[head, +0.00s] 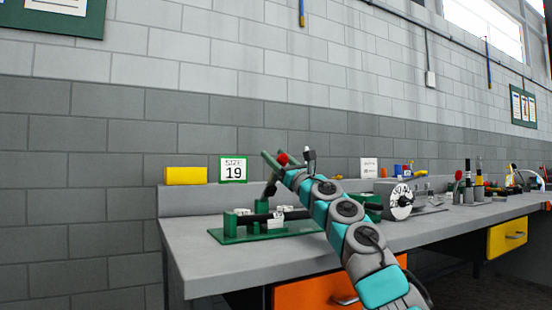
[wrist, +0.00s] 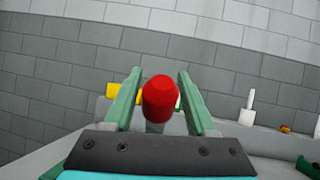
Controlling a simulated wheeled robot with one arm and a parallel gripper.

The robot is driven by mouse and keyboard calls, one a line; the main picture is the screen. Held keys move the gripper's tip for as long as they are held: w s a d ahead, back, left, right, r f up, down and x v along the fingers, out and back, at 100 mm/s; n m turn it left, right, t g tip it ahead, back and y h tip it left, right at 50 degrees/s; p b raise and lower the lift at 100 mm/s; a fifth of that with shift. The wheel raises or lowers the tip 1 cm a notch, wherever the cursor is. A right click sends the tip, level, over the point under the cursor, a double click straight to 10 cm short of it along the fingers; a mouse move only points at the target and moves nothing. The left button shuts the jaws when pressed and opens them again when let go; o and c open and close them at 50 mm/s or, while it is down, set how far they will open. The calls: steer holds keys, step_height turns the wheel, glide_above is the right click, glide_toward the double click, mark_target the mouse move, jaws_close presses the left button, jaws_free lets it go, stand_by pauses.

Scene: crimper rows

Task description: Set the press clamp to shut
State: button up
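The press clamp (head: 262,228) stands on the near left part of the bench, with a green base, a dark horizontal bar and white blocks. A dark lever (head: 271,189) rises steeply from it towards a red knob (head: 282,158). In the wrist view the red knob (wrist: 161,98) sits between the green fingers of my gripper (wrist: 158,73). A narrow gap shows on each side of the knob, so the fingers look open around it. In the head view my gripper (head: 271,156) is above the clamp, and my arm hides its right end.
A numbered dial (head: 400,201) and several tools stand further right along the bench (head: 205,268). An orange drawer (head: 300,297) is below the bench.

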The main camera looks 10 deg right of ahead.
mark_target(285, 165)
steer(key=shift+o, duration=0.7)
steer(key=shift+b+v, duration=0.85)
steer(key=shift+v, duration=0.6)
steer(key=shift+s+d+f, duration=0.25)
steer(key=shift+s+f, duration=0.1)
steer(key=shift+s, duration=0.2)
steer(key=shift+b+v, duration=0.45)
steer(key=shift+v, duration=1.25)
